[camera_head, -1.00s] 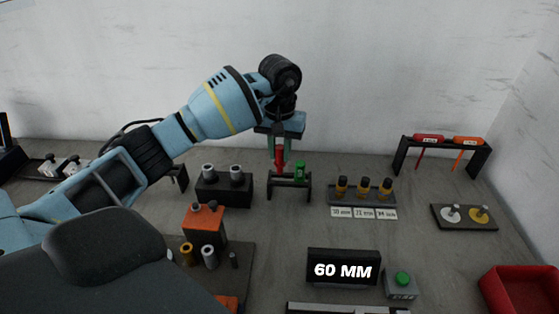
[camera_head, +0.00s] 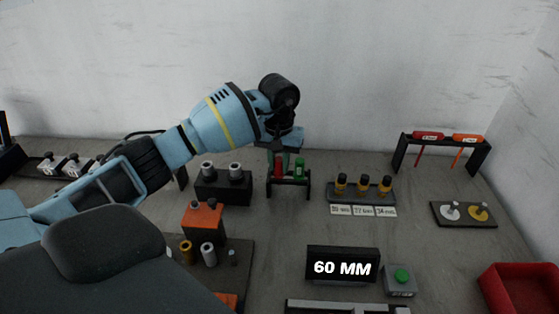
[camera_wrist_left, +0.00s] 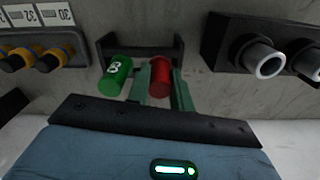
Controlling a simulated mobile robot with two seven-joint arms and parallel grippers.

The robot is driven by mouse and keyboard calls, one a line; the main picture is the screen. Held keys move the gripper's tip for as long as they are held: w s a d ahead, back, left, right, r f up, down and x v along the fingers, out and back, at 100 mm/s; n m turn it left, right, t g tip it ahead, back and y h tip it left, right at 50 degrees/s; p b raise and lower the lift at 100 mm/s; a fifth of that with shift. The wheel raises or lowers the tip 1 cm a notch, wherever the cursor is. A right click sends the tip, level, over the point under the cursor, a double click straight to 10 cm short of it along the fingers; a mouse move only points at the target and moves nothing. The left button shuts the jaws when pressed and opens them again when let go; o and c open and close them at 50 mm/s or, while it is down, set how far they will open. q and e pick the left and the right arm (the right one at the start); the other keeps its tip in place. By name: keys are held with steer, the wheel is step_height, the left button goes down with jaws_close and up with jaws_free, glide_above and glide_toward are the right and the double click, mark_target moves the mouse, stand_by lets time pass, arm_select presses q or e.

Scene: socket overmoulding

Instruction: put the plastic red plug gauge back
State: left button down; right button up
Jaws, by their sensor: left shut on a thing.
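The red plug gauge (camera_head: 279,166) is upright at the left side of a small black rack (camera_head: 289,182), level with the green plug gauge (camera_head: 299,168) beside it. My left gripper (camera_head: 279,158) comes down over the red gauge. In the left wrist view its two green fingers (camera_wrist_left: 158,86) are on either side of the red gauge (camera_wrist_left: 159,72), shut on it. The green gauge (camera_wrist_left: 115,75) stands just beside the fingers there. The lower end of the red gauge and its seat in the rack are hard to see. My right gripper is not in view.
A black block with two grey cylinders (camera_head: 222,187) stands left of the rack. A tray with several yellow-black pieces (camera_head: 363,198) stands to the right. A red and orange screwdriver rack (camera_head: 487,151) is at the back right. Bare table lies in front of the rack.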

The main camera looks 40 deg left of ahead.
arm_select(q)
steer(key=c, duration=1.2)
jaws_free()
steer(key=shift+c, duration=0.2)
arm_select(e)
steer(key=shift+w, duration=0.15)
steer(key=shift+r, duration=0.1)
arm_select(q)
steer(key=shift+r, duration=0.5)
step_height(320, 180, up, 12)
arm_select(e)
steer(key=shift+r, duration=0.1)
arm_select(q)
steer(key=shift+r, duration=0.1)
